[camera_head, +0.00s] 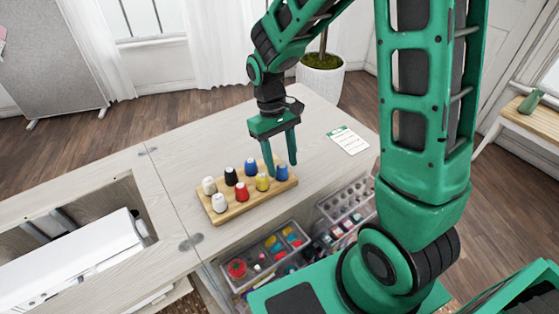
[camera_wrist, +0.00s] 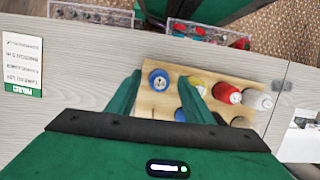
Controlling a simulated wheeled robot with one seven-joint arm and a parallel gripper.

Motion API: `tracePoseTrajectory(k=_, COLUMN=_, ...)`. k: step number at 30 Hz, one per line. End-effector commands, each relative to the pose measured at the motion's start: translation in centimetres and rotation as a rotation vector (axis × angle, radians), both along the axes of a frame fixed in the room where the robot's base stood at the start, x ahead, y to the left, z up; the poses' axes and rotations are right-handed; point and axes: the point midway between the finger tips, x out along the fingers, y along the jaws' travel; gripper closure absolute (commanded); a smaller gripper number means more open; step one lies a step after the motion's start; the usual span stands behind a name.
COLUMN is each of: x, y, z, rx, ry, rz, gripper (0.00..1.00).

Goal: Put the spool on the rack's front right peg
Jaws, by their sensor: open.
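The wooden rack (camera_head: 232,212) lies on the cabinet top with spools standing in two rows. A blue spool (camera_head: 281,173) stands at the right end of its front row; the peg under it is hidden. It also shows in the wrist view (camera_wrist: 158,80), between my finger and the yellow spool. My gripper (camera_head: 281,167) is open, pointing down, its fingertips on either side of this blue spool. In the wrist view its fingers (camera_wrist: 160,92) are spread, with a clear gap to the spool on the left.
Yellow (camera_head: 262,183), red (camera_head: 242,192) and white (camera_head: 219,203) spools fill the front row leftward. Black (camera_head: 231,176), another blue (camera_head: 251,167) and another white (camera_head: 209,186) stand behind. A card (camera_head: 347,140) lies right. Clear bins (camera_head: 268,258) sit below the front edge.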

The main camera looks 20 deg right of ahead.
Motion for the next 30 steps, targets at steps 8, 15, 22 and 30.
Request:
tracePoseTrajectory(k=8, x=1.1, y=0.2, z=3.8, rx=0.001, ry=-0.006, rz=0.0, gripper=0.53)
tracePoseTrajectory(k=15, x=2.2, y=0.4, z=8.0, rx=0.001, ry=-0.003, rz=0.0, gripper=0.53)
tracePoseTrajectory(k=22, x=2.7, y=0.5, z=9.9, rx=0.0, ry=0.0, rz=0.0, gripper=0.53)
tracePoseTrajectory(k=30, x=2.2, y=-0.5, z=10.6, rx=-0.005, ry=-0.01, rz=-0.028, gripper=0.53)
